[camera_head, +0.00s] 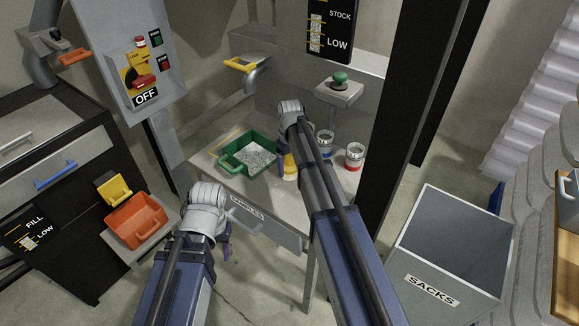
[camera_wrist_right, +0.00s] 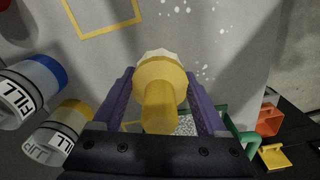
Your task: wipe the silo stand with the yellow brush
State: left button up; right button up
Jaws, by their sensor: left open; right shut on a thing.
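The yellow brush (camera_wrist_right: 162,95), with a pale bristle head, is between the fingers of my right gripper (camera_wrist_right: 160,100), which is shut on it. The brush is over the grey top of the silo stand (camera_wrist_right: 225,60); whether the bristles touch it I cannot tell. White specks (camera_wrist_right: 203,70) lie on that top. In the head view my right arm reaches over the stand (camera_head: 213,180) and hides much of its middle. My left gripper (camera_head: 240,225) is open and empty in front of the stand's left front edge.
A green tray (camera_head: 230,165) of pale grains stands on the stand's left. A blue-banded jar (camera_head: 325,143) and red-banded jar (camera_head: 355,157) stand right; a yellow-banded jar (camera_wrist_right: 62,130) is near them. An orange bin (camera_head: 135,222) is left, a sacks bin (camera_head: 450,245) right.

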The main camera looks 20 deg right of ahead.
pick_arm(q)
jog(key=shift+r+p, duration=2.75)
jog(key=shift+r, duration=0.15)
pick_arm(e)
jog(key=shift+r, duration=2.9)
jog(key=shift+r, duration=0.1)
notch_tip(320, 180, up, 3)
jog(key=p, duration=0.3)
pick_arm(q)
notch_tip(320, 180, up, 3)
